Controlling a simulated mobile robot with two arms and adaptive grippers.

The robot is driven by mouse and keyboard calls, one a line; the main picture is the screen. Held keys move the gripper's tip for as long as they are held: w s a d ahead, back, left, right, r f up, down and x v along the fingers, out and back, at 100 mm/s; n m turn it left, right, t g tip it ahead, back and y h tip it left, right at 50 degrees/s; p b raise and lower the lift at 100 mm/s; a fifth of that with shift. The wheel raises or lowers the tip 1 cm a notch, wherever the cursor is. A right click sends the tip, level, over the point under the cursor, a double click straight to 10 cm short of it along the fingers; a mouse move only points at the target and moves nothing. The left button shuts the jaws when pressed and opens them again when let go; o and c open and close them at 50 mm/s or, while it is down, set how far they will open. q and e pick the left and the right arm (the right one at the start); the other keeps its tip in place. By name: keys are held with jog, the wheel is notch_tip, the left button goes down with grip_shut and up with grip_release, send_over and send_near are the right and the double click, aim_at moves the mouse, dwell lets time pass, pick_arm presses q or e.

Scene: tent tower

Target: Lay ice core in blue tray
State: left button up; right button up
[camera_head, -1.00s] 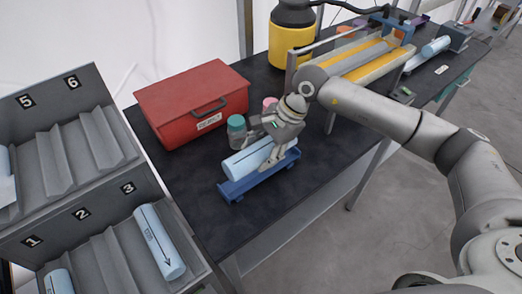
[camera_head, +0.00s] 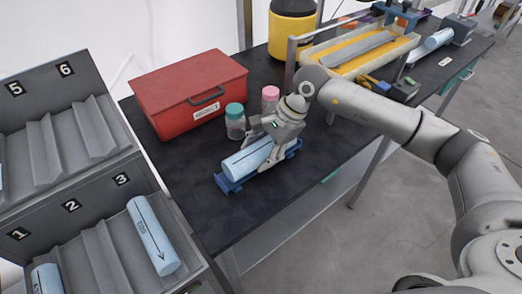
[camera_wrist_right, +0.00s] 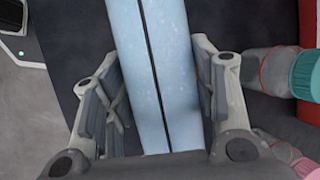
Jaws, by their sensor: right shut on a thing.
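A pale blue ice core (camera_head: 246,160) with a dark line along it lies lengthwise in or just over the blue tray (camera_head: 230,184) on the dark table. I cannot tell whether it fully rests on the tray floor. My right gripper (camera_head: 274,160) is shut on the core near its far end, one finger on each side. In the right wrist view the core (camera_wrist_right: 152,70) runs between the fingers (camera_wrist_right: 160,110); the tray is not distinguishable there. The gripper hides part of the tray. My left gripper is not in view.
A teal-lidded jar (camera_head: 235,122) and a pink-lidded jar (camera_head: 270,98) stand close behind the gripper. A red box (camera_head: 190,90) is behind left. A numbered grey rack (camera_head: 95,255) with other ice cores stands left. A yellow-padded trough (camera_head: 350,52) is farther back.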

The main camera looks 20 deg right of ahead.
jog(key=shift+s+f, duration=0.15)
jog(key=shift+f, duration=0.35)
jog(key=o, duration=1.5)
jog(key=shift+w+f, duration=0.1)
jog(key=shift+w, duration=0.2)
jog(key=shift+s+d, duration=0.1)
jog(key=shift+r, duration=0.35)
jog(key=v, duration=1.1)
jog(key=shift+d+r, duration=0.2)
